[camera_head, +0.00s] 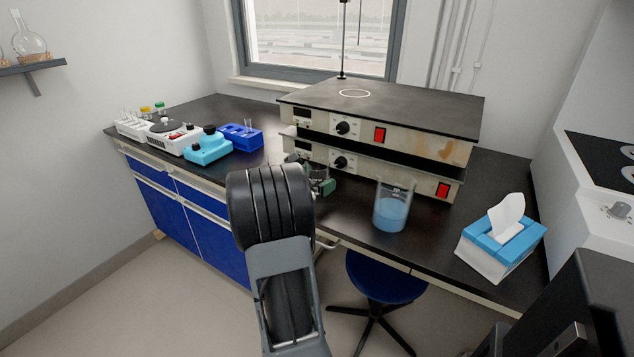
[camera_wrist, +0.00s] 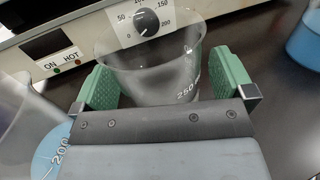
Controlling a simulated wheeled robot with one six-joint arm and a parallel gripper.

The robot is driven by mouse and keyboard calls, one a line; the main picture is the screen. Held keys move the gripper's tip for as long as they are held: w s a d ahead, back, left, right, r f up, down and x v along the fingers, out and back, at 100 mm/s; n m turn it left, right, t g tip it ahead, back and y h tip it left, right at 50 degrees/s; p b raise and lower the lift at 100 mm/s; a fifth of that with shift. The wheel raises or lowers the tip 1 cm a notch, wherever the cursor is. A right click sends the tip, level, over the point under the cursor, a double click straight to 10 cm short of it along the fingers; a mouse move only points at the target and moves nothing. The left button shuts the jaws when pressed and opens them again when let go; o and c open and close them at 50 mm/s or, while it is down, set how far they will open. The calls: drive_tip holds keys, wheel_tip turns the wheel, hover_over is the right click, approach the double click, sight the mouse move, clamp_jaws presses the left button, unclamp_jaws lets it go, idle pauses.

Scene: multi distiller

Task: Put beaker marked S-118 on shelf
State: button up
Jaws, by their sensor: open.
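My gripper (camera_wrist: 166,84) is open, with one green finger pad on each side of a clear, empty-looking beaker (camera_wrist: 165,62) marked 250. I cannot tell whether the pads touch it. In the head view, my gripper (camera_head: 313,174) is partly hidden by my arm, in front of the stacked hot plates. A second beaker with blue liquid (camera_wrist: 50,150) is close on the left in the wrist view. Another with blue liquid (camera_head: 392,208) stands on the bench to the right. No S-118 label is readable. A wall shelf (camera_head: 35,66) at upper left holds a round flask (camera_head: 28,46).
Two stacked hot plates (camera_head: 385,112) stand just behind the gripper. A tissue box (camera_head: 500,247) is at the bench's right. Lab devices and a blue rack (camera_head: 241,138) stand at the left. A blue stool (camera_head: 385,280) is below the bench edge. Floor at lower left is clear.

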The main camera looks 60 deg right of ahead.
drive_tip(key=shift+c, duration=0.3)
drive_tip(key=c, duration=1)
drive_tip(key=shift+c, duration=0.2)
drive_tip(key=shift+r, duration=0.15)
